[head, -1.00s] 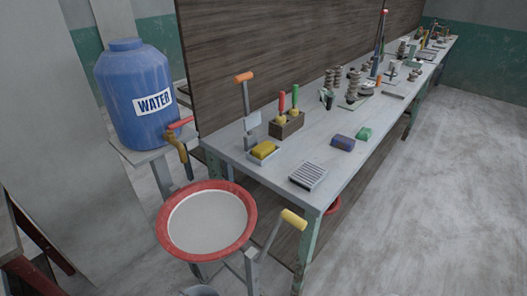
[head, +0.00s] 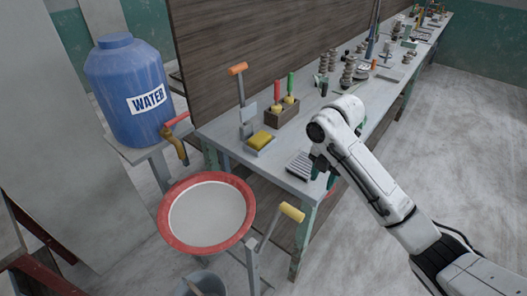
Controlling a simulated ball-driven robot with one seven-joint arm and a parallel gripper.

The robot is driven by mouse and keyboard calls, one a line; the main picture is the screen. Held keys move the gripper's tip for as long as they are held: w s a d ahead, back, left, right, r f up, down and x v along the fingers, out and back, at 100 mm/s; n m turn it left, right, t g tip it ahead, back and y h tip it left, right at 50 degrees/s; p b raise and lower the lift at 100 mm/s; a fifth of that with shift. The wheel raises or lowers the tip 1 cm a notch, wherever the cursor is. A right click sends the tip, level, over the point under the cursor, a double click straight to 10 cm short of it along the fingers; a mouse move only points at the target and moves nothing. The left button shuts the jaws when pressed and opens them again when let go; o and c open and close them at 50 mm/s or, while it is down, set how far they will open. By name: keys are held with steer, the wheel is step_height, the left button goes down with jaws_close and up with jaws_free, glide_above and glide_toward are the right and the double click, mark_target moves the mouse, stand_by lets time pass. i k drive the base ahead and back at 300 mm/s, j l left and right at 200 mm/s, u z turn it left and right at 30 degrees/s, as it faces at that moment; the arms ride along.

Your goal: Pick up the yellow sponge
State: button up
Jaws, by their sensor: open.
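The yellow sponge (head: 261,140) lies in a small pale dish (head: 257,152) near the near-left corner of the workbench. My gripper (head: 323,177) has dark fingers, is open and points down over the bench's near edge, beside the ribbed block. It is to the right of the sponge and apart from it. I see nothing between the fingers, though my arm partly hides them.
A wooden box (head: 283,117) with red- and green-handled tools and an orange-handled tool (head: 238,69) stand behind the sponge. A ribbed block (head: 298,165) lies to its right. A red-rimmed basin (head: 170,236) and yellow-handled tool (head: 292,212) stand in front; a blue water barrel (head: 120,85) is left.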

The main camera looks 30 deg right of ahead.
mark_target(259, 141)
steer(key=i, duration=1.25)
